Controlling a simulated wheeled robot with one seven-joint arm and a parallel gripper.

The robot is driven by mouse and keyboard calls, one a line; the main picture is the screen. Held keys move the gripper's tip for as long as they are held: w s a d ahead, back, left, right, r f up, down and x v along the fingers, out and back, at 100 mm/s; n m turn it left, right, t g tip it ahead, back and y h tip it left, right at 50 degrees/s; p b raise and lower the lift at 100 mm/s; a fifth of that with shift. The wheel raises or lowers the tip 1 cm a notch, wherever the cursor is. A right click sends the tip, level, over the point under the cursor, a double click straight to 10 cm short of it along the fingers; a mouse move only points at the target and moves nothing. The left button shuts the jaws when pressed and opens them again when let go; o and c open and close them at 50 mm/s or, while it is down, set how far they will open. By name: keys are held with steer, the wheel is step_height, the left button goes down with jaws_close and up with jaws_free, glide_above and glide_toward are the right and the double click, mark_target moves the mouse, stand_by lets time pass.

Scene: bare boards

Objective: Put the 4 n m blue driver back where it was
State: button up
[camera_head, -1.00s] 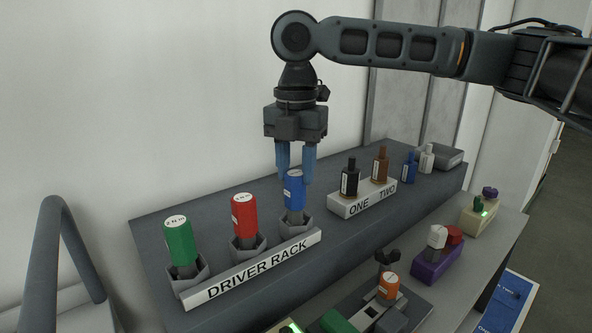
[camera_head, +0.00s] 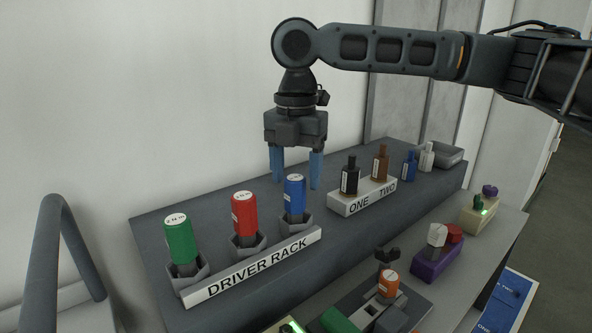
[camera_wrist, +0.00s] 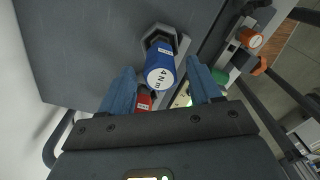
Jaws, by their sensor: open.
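The blue driver (camera_head: 294,192) stands upright in the right-hand holder (camera_head: 296,222) of the driver rack (camera_head: 250,268). In the wrist view the blue driver (camera_wrist: 160,72) shows its "4 N m" cap and sits in a hexagonal holder (camera_wrist: 178,40). My gripper (camera_head: 296,184) is open, with its blue fingers spread just above and around the top of the driver. In the wrist view my gripper (camera_wrist: 165,95) has a gap on both sides of the driver. The fingers look clear of it.
A red driver (camera_head: 244,215) and a green driver (camera_head: 179,240) stand in the other rack holders. A purple block (camera_head: 436,266) and an orange-topped part (camera_head: 389,283) are on the lower bench.

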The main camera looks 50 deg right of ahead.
steer(key=shift+r, duration=0.1)
step_height(320, 180, up, 12)
stand_by(0.5)
stand_by(0.4)
